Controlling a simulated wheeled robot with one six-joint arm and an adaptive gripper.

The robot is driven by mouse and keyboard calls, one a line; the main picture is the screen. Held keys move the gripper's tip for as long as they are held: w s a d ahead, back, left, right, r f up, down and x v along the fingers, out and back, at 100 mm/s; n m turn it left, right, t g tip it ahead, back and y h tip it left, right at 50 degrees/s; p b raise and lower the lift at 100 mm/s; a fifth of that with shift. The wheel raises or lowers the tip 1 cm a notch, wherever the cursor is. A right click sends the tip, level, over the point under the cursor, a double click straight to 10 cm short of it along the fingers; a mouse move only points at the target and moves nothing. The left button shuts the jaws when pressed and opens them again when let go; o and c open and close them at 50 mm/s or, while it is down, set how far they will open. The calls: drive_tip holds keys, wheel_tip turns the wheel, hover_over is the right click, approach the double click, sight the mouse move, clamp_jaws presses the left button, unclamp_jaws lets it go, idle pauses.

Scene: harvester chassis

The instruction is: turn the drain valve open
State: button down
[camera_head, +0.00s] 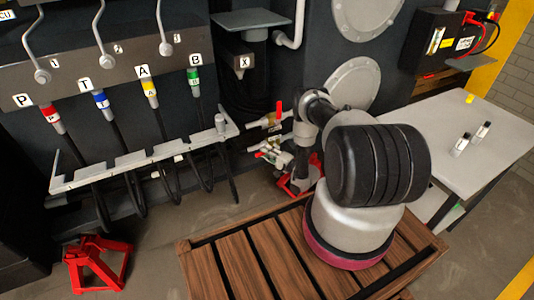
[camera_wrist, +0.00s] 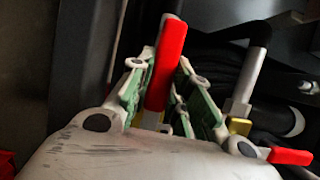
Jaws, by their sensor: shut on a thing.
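In the wrist view my gripper (camera_wrist: 160,100) has its green-padded fingers on both sides of a red valve handle (camera_wrist: 168,60) and is shut on it. The handle sticks out beyond the fingers, roughly parallel to the neighbouring pipe in the picture. In the head view this looks like the lower valve, its red handle (camera_head: 262,154) lying nearly along its pipe; my gripper (camera_head: 276,154) is small and partly hard to make out there. A second valve above it has an upright red handle (camera_head: 279,109). Its handle also shows in the wrist view (camera_wrist: 291,156), crosswise to its pipe. No valve label is readable.
A rail with hanging hoses (camera_head: 150,152) is left of the valves. Red stands (camera_head: 95,265) are on the floor. A grey table (camera_head: 480,120) with small bottles stands at right. A slatted wooden deck (camera_head: 265,260) is in front.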

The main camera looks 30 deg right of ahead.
drive_tip(key=shift+d, duration=0.1)
drive_tip(key=c, duration=1.3)
unclamp_jaws()
drive_tip(key=v, duration=1.2)
